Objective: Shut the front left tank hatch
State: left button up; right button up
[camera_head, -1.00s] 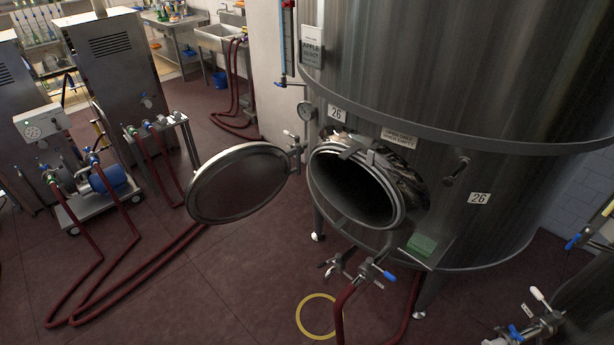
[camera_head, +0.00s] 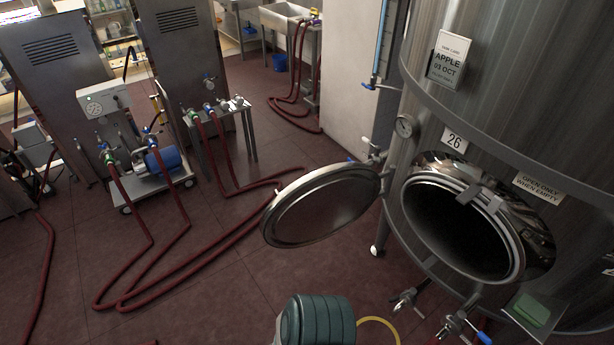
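The tank hatch lid (camera_head: 322,205) is a round steel disc with a thick rim. It stands swung out to the left of the tank opening (camera_head: 455,229), attached at a hinge bracket (camera_head: 376,160) on the tank's left side. The opening is dark and uncovered, with a steel collar around it. A teal ribbed part of my own arm shows at the bottom edge, below the lid and apart from it in the picture. No gripper fingers show in the view.
The large steel tank (camera_head: 565,120) fills the right side. A valve with a blue handle (camera_head: 462,329) and a tray with a green pad (camera_head: 531,309) sit below the opening. Red hoses (camera_head: 195,268) lie left of the lid near a pump cart (camera_head: 155,185). Floor between is clear.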

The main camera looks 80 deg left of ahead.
aim_at(319, 205)
jog(key=k+j, duration=0.15)
jog(key=j, duration=0.35)
jog(key=k+j, duration=0.15)
jog(key=j, duration=0.3)
jog(key=k+j, duration=0.15)
jog(key=j, duration=0.35)
jog(key=k+j, duration=0.15)
jog(key=j, duration=0.35)
jog(key=k+j, duration=0.2)
jog(key=j, duration=0.25)
jog(key=k+j, duration=0.15)
jog(key=j, duration=0.35)
jog(key=k+j, duration=0.15)
jog(key=j, duration=0.35)
jog(key=k+j, duration=0.15)
jog(key=j, duration=0.3)
